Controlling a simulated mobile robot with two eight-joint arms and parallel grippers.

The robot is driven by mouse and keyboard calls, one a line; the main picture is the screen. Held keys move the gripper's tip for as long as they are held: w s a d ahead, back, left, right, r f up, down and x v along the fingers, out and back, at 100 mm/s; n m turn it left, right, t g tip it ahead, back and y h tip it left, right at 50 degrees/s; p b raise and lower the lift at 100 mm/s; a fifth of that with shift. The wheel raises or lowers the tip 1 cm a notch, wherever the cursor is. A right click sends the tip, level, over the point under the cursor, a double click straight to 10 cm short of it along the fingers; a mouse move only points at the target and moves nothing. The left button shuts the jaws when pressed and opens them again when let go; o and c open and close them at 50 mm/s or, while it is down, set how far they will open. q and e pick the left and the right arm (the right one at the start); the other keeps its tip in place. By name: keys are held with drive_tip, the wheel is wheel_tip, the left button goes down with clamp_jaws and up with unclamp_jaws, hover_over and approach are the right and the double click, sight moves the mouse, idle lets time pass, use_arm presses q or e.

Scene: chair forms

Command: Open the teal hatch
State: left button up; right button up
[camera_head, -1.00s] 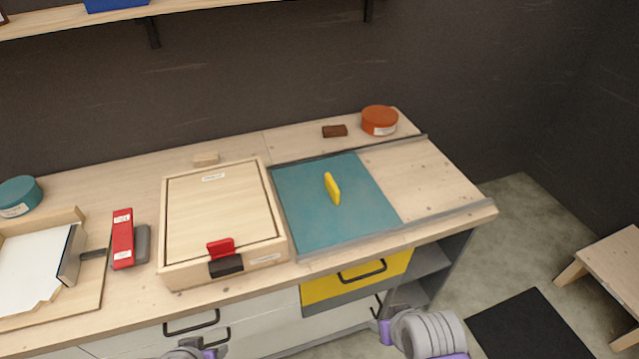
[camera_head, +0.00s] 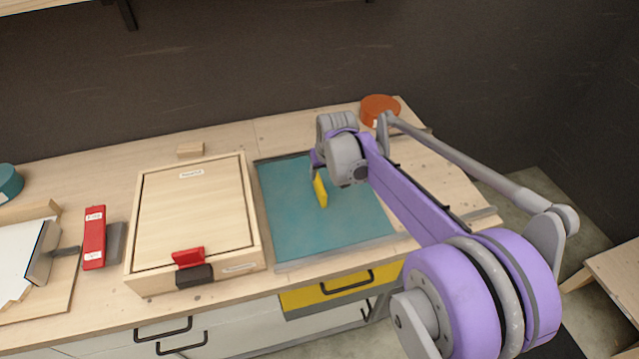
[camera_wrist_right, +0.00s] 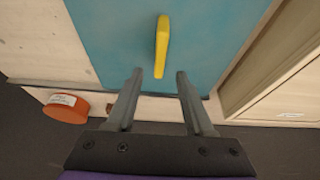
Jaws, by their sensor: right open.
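The teal hatch (camera_head: 290,227) is a flat panel lying between two dark rails in the bench top. Its upright yellow handle (camera_head: 320,191) stands near the middle. The right wrist view shows the hatch (camera_wrist_right: 215,35) and the handle (camera_wrist_right: 162,45) too. My right gripper (camera_wrist_right: 160,75) is open, and the handle's near end appears between its fingertips in that view; I cannot tell how far below them it is. In the head view my right gripper (camera_head: 316,166) is over the handle, its fingers mostly hidden by the wrist. My left gripper is out of view.
A wooden box (camera_head: 195,215) with a red latch (camera_head: 188,257) stands left of the hatch. An orange round tin (camera_head: 379,109) is at the back right. A yellow drawer (camera_head: 335,288) is below. Bare bench top lies right of the hatch, partly behind my arm.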

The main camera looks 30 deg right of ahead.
sight(320, 183)
drive_tip(key=x, duration=0.8)
drive_tip(key=shift+f, duration=0.1)
clamp_jaws()
idle(1.2)
